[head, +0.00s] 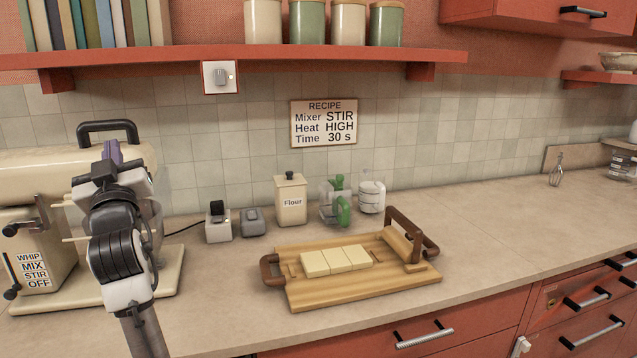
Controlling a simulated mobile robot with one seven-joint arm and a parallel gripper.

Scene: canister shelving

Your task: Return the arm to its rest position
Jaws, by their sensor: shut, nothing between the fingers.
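My gripper (113,152) is in the left part of the head view, at the end of my raised arm. Its fingers point away toward the wall and look shut, with nothing between them. The arm rises from the bottom edge, in front of the counter's left part. The gripper overlaps the cream stand mixer (40,170) in the picture and hides part of it; whether they touch cannot be told.
The wooden board (350,290) with pale blocks (335,260) lies on the counter (480,235). A red shelf (300,58) with canisters hangs above. The right counter is mostly clear.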

